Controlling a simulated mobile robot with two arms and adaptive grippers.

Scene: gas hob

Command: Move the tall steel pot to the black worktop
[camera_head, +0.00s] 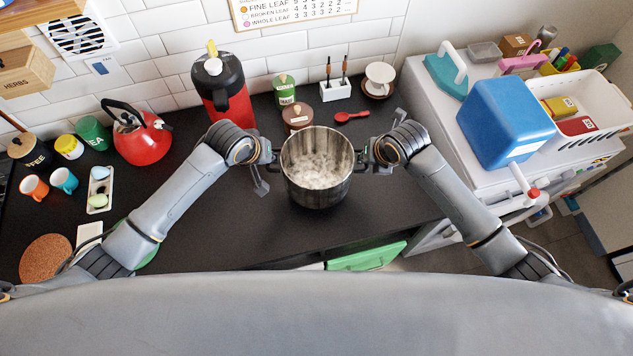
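The tall steel pot (317,186) is upright in the middle of the head view, open at the top, with a shiny interior. It is over the black worktop (205,222); I cannot tell whether its base touches the surface. My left gripper (273,164) is at the pot's left side and appears shut on its handle. My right gripper (364,160) is at the right side and appears shut on the other handle. The grippers mostly hide both handles, and the fingertips are small in this view.
A red kettle (142,138) and mugs (64,181) are at left. A blue box (505,122) is at right. Worktop left of the pot is clear.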

